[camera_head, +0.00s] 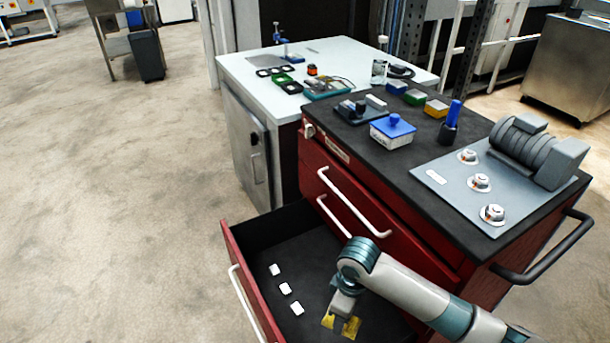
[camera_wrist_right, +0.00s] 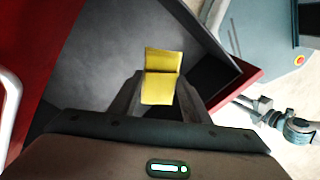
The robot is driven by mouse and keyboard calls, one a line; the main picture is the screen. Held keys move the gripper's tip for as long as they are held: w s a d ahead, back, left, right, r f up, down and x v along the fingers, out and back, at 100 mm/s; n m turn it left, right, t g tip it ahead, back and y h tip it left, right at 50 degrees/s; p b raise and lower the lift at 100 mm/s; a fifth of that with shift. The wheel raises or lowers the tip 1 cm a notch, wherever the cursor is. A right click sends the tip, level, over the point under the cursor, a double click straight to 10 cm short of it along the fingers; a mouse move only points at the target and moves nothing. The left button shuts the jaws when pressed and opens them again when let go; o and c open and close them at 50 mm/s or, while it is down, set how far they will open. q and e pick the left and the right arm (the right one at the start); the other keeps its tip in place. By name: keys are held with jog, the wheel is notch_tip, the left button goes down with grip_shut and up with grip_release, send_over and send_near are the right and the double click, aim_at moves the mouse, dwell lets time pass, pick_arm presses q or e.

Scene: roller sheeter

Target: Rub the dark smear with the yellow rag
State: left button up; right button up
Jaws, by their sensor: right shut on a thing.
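The yellow rag (camera_head: 352,328) is low inside the open red drawer, and it also shows in the right wrist view (camera_wrist_right: 162,62). My right gripper (camera_head: 342,318) is shut on it, with the cloth sticking out on both sides of the fingers (camera_wrist_right: 158,88). I cannot tell whether the rag touches the drawer floor. I cannot clearly make out the dark smear; the dark floor has shaded patches, and the gripper hides part of it. What looks like my left gripper (camera_wrist_right: 256,107) is small at the right of the wrist view, away from the drawer; its fingers are unclear.
The open drawer (camera_head: 233,255) holds three white blocks (camera_head: 285,289) near its front wall. The closed drawers' handles (camera_head: 352,205) stick out above it. The red cabinet's black top (camera_head: 425,180) carries a roller machine (camera_head: 535,150) and small boxes. Open floor (camera_head: 110,220) lies at left.

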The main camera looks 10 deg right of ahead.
pick_arm(q)
jog(key=shift+w+d+f+t+p, duration=0.15)
jog(key=shift+d+t+p, duration=0.2)
jog(key=shift+p, duration=0.25)
jog(key=shift+w+d+f+t+p, duration=0.1)
jog(key=shift+d+t+p, duration=0.2)
jog(key=shift+p, duration=0.3)
pick_arm(e)
jog(key=s+d+r+m, duration=0.2)
jog(key=s+r+m, duration=0.1)
jog(key=r+m, duration=0.2)
jog(key=s+d+r+m, duration=0.1)
jog(key=s+r+m, duration=0.2)
jog(key=r+m, duration=0.2)
jog(key=shift+d+r+m, duration=0.3)
jog(key=shift+d+r, duration=0.05)
jog(key=shift+r, duration=0.75)
